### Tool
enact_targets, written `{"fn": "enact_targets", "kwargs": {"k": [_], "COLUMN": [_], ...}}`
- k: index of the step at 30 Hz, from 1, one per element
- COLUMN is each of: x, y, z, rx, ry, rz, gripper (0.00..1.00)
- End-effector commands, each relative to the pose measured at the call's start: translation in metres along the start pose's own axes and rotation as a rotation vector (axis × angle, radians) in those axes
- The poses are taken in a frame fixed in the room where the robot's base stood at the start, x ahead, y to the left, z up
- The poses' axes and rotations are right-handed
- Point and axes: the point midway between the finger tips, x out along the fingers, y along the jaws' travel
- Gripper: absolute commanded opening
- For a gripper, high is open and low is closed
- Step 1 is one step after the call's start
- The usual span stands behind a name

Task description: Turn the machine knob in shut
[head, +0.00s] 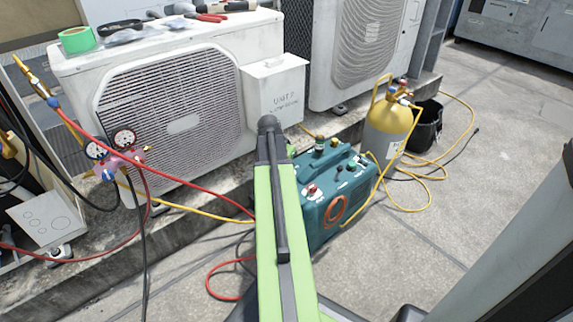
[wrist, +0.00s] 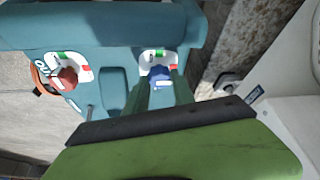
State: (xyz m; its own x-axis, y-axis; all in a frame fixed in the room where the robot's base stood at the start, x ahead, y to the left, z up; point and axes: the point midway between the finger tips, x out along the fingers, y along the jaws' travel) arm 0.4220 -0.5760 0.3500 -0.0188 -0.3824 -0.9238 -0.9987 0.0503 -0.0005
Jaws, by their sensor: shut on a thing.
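The teal machine (head: 335,205) stands on the ground in front of the condensers; its top also shows in the wrist view (wrist: 105,32). In the wrist view, a blue knob (wrist: 159,73) sits on a white, green and red dial label. A red knob (wrist: 65,78) sits to its left, beside lettering that looks like "OUT". My gripper (wrist: 158,84) is shut on the blue knob, with a green finger on each side. The fingers hide part of the knob and its label. In the head view my arm hides the gripper and the blue knob.
A yellow-topped cylinder (head: 386,130) stands right of the machine, with yellow hoses on the ground. A black bucket (head: 428,125) is behind it. A gauge manifold (head: 118,158) with red and yellow hoses hangs at left. A white condenser (head: 180,120) stands behind my arm.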

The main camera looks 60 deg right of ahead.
Motion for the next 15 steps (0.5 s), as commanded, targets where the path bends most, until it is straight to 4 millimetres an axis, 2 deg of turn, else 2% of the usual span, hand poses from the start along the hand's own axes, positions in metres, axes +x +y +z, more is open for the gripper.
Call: {"fn": "enact_targets", "kwargs": {"k": [10, 11, 15], "x": [0.0003, 0.0004, 0.0003], "y": [0.0016, 0.0016, 0.0013], "z": [-0.001, -0.001, -0.0009], "rx": [0.003, 0.003, 0.003], "ry": [0.002, 0.001, 0.001], "rz": [0.004, 0.004, 0.003], "gripper": [0.0, 0.31, 0.49]}}
